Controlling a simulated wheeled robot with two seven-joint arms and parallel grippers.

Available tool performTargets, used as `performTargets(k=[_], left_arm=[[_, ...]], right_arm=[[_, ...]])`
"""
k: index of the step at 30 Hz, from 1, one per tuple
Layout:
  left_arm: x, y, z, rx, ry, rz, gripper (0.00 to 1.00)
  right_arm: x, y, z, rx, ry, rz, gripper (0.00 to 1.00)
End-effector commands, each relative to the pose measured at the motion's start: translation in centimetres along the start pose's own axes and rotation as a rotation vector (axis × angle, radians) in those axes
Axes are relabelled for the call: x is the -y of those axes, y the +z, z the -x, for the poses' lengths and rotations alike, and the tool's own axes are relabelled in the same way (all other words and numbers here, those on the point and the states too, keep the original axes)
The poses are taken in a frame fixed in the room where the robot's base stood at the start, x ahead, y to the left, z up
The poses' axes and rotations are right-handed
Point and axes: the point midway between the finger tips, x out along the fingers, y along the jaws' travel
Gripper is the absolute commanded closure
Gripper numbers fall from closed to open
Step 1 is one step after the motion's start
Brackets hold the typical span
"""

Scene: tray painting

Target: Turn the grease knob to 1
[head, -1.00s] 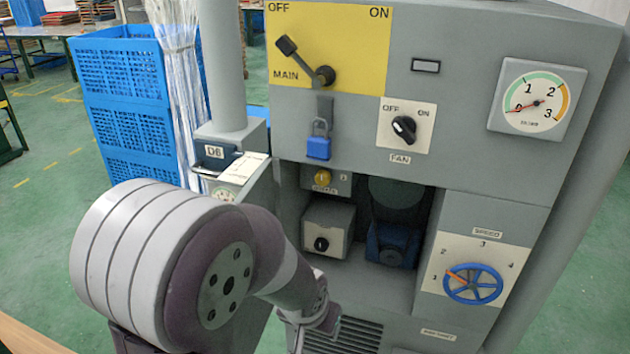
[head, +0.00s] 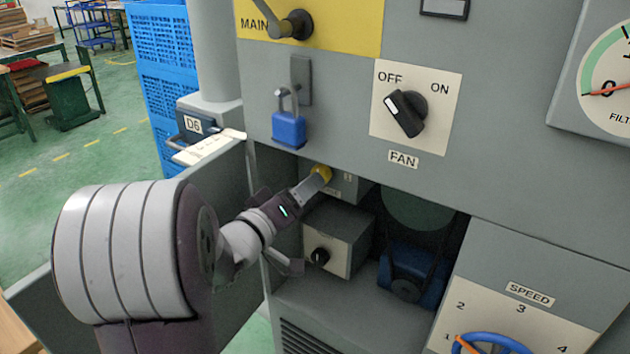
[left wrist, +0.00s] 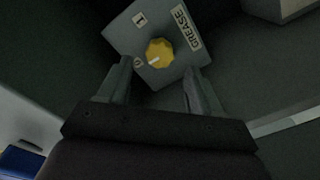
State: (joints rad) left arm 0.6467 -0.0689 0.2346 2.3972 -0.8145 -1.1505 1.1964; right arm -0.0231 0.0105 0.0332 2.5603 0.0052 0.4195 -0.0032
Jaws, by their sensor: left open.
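The grease knob (head: 322,172) is yellow and sits on a small grey box inside the open recess, below the blue padlock. In the left wrist view the knob (left wrist: 159,52) shows face on, with its white pointer line toward the lower-left mark, which looks like 0. The 1 mark (left wrist: 140,18) is up and left of it. My left gripper (head: 309,185) is open, its fingers just short of the knob; in the left wrist view they stand apart, below and to either side of it. I cannot tell whether they touch it. My right gripper is out of view.
A grey box with a black knob (head: 338,238) stands just below, beside a blue motor (head: 410,275). The blue padlock (head: 288,128) hangs above. The open door (head: 225,190) is at the left. The fan switch (head: 405,112) and speed wheel (head: 490,344) are at the right.

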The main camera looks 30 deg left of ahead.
Motion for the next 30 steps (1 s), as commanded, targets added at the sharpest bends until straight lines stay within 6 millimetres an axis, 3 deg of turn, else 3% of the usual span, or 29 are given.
performTargets(k=[3, 7, 18, 23, 24, 30], left_arm=[[0.0, 0.1, -2.5, 0.003, 0.001, 0.000, 0.36], [0.0, 0.0, -4.2, 0.001, 0.000, -0.001, 0.36], [0.0, 0.0, -5.0, -0.001, -0.001, -0.002, 0.36], [0.0, 0.0, -5.0, 0.000, -0.002, -0.002, 0.88], [0.0, 0.0, -5.0, 0.000, -0.002, -0.002, 0.92], [0.1, 0.0, -5.0, 0.000, -0.002, -0.012, 0.92]], right_arm=[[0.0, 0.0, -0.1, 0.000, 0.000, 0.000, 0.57], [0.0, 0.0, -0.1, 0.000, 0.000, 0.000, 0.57], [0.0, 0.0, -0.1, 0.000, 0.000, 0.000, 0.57], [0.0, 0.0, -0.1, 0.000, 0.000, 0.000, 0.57], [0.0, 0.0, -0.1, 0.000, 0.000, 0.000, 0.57], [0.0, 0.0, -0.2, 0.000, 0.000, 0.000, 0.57]])
